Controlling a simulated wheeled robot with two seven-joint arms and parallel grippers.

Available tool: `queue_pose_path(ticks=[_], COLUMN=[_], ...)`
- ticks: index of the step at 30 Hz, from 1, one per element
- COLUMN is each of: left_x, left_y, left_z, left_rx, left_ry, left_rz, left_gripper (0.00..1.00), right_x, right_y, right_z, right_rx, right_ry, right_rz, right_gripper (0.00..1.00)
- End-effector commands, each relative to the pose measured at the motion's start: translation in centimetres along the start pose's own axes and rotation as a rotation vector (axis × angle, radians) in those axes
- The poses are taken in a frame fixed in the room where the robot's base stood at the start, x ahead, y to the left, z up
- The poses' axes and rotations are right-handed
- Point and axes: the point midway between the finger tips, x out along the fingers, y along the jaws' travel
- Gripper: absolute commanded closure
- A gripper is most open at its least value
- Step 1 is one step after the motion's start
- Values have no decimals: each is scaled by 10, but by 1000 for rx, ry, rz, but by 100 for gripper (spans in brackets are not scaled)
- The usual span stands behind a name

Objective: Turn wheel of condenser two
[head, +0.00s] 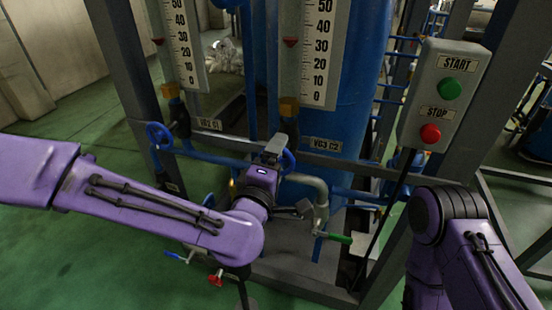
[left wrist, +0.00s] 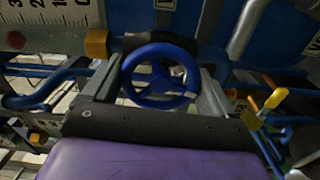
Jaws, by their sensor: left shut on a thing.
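A blue handwheel (head: 289,161) sits on the pipe below the right-hand gauge, by a label reading VG3 C2 (head: 327,146). My left gripper (head: 271,150) is at this wheel and hides part of it. In the left wrist view the blue wheel (left wrist: 147,98) is between the two grey fingers, one on each side of its rim. The left gripper is shut on the wheel. My right arm shows at the lower right of the head view, but its gripper is out of view.
Another blue handwheel (head: 158,136) is at the left, near the other gauge (head: 183,45). A control box (head: 442,98) with green and red buttons hangs at the right. A green-handled valve (head: 334,238) and a red-handled valve (head: 216,278) sit lower down. Grey frame posts stand on both sides.

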Motion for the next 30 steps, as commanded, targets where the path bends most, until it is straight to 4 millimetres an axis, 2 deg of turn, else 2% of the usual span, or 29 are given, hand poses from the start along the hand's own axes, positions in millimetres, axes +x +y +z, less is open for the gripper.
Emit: queue_pose_path(ticks=[20, 21, 22, 30], left_x=[1, 1, 1, -4], left_y=[1, 1, 1, 0], left_z=[-1, -1, -1, 0], left_rx=[55, 55, 55, 55], left_ry=[3, 3, 3, 1], left_rz=[2, 2, 2, 2], left_gripper=[44, 4, 0, 0], right_x=[-2, -2, -2, 0], right_y=[0, 0, 0, 0], right_z=[-1, -1, -1, 0], right_rx=[0, 0, 0, 0], right_ry=[0, 0, 0, 0], right_rz=[0, 0, 0, 0], right_gripper=[100, 100, 100, 100])
